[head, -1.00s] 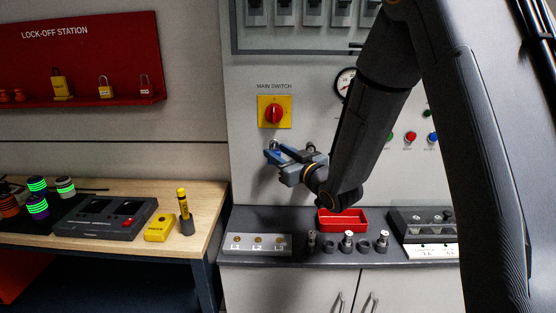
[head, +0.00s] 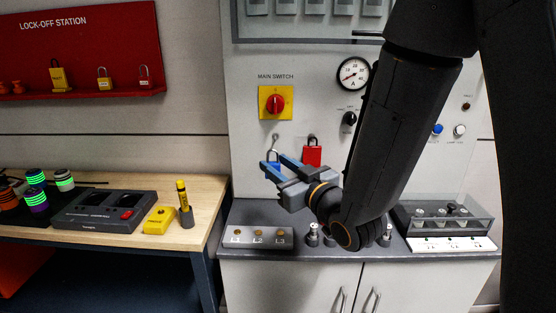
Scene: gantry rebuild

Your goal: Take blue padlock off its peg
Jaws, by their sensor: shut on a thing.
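The blue padlock (head: 273,157) is between the fingertips of my gripper (head: 275,164) in the head view. My gripper is shut on its body, and the fingers hide much of it. Its shackle shows above the fingers, just below a small peg (head: 275,137) on the grey panel. The shackle looks clear of this peg, but its distance from the panel is hard to judge.
A red padlock (head: 312,155) hangs on the panel close to the right of my gripper. The yellow and red main switch (head: 275,102) is above. Below is a dark counter with a terminal block (head: 258,238). A wooden bench (head: 207,192) stands left.

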